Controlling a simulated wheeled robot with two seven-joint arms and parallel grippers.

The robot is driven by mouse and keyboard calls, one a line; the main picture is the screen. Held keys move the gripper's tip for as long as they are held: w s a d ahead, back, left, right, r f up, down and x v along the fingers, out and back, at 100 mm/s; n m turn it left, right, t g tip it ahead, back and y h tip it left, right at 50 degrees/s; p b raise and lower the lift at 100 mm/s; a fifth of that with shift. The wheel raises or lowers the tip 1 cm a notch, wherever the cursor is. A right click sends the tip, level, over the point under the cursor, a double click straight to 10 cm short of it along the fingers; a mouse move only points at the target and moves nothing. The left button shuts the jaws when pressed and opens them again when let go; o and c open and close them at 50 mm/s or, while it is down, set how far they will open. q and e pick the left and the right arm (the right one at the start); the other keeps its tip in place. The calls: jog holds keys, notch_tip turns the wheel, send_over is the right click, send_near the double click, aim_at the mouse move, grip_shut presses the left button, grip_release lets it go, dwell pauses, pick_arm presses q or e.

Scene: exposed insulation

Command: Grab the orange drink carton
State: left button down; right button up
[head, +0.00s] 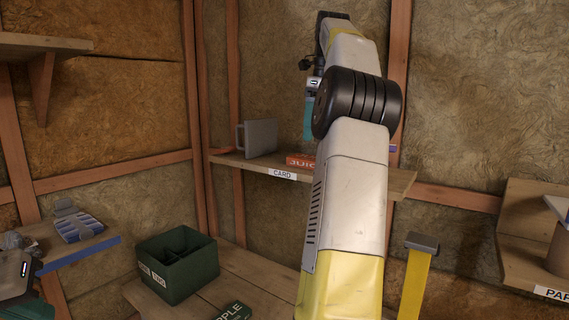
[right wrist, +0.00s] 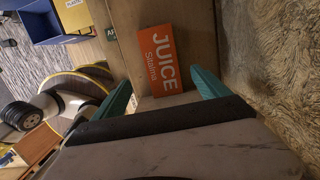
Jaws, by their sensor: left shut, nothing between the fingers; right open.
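The orange drink carton (head: 300,161) is on the middle shelf, partly hidden by my right arm in the head view. In the right wrist view the carton (right wrist: 162,60) shows its orange face with white "JUICE" lettering. My right gripper (right wrist: 163,92) is open, with one teal finger on each side of the carton's near end. I cannot tell whether the fingers touch it. In the head view one teal right finger (head: 308,121) shows above the shelf. My left gripper (head: 42,300) is shut and empty at the lower left edge, far from the carton, and partly cut off.
A grey mug-like object (head: 260,137) stands on the shelf (head: 232,161) left of the carton, above a "CARD" label. A dark green divided box (head: 178,267) sits on the lower bench. A blue-grey tray (head: 79,227) lies on the left shelf. Insulated walls stand close behind.

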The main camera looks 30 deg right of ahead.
jog(key=shift+w+a+f, duration=0.1)
jog(key=shift+w+f, duration=0.1)
jog(key=shift+f, duration=1)
jog(key=shift+w+d+f, duration=0.1)
jog(key=shift+w+f, duration=0.15)
jog(key=shift+f, duration=1)
jog(key=shift+w+a+f, duration=0.1)
jog(key=shift+w+f, duration=0.1)
jog(key=shift+f, duration=1)
jog(key=shift+c, duration=0.4)
jog(key=c, duration=1.3)
jog(key=shift+r, duration=0.1)
jog(key=shift+c, duration=0.2)
